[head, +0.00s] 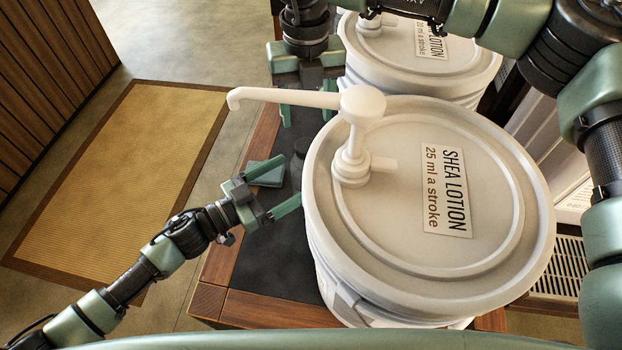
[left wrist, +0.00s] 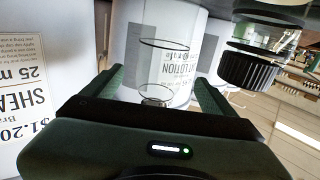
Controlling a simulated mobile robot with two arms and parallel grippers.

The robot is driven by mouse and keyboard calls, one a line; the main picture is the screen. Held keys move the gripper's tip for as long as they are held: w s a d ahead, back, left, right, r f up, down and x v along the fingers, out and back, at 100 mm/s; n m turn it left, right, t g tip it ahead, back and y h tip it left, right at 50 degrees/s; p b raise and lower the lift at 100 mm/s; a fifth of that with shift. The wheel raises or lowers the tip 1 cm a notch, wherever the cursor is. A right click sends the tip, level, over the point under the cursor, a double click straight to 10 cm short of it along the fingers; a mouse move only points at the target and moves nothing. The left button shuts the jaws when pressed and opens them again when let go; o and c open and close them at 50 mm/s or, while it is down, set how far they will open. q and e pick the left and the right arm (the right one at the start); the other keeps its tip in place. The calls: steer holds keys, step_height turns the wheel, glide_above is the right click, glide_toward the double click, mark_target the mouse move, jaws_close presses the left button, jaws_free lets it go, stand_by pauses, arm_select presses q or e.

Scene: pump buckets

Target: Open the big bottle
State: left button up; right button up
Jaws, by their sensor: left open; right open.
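My left gripper (head: 287,184) is open beside the left side of the near white bucket, low over the dark table top. In the left wrist view its fingers (left wrist: 160,90) stand apart, with a clear, rimmed, glass-like shape (left wrist: 165,70) showing between them; I cannot tell its distance. A small grey object (head: 297,165), mostly hidden by the bucket, is near the left fingertips. A clear container with a ribbed black part (left wrist: 252,70) shows at the upper right of the wrist view. My right gripper (head: 312,105) is open, pointing down above the table's far part.
The white bucket (head: 415,250) labelled SHEA LOTION carries a white pump (head: 352,130) whose spout reaches left. A second pump bucket (head: 400,70) stands behind it. The table's wooden edge (head: 215,270) is at left. A yellow mat (head: 130,175) lies on the floor.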

arm_select(q)
steer(key=x, duration=0.5)
steer(key=shift+w+d, duration=0.1)
jaws_close()
